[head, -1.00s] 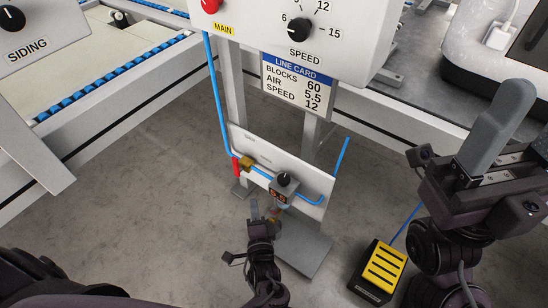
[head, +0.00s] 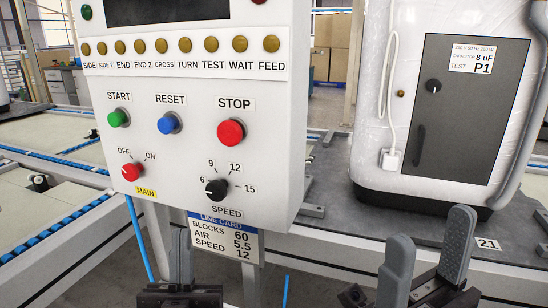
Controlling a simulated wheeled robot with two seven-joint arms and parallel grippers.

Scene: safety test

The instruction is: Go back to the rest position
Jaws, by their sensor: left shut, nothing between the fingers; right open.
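My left gripper (head: 180,250) shows at the bottom of the head view, in front of the space below the control panel. Its fingers are together with nothing between them. My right gripper (head: 428,238) is at the lower right. Its two grey fingers point up and stand apart, with nothing between them. Both grippers appear clear of the control panel (head: 290,110). The rest of both arms is largely out of view.
The panel carries START, RESET and STOP buttons, a red MAIN switch (head: 132,172) and a SPEED knob (head: 216,190). A line card (head: 225,238) hangs below it. A white machine with a grey door (head: 470,120) stands at the right. Conveyors (head: 50,215) run at the left.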

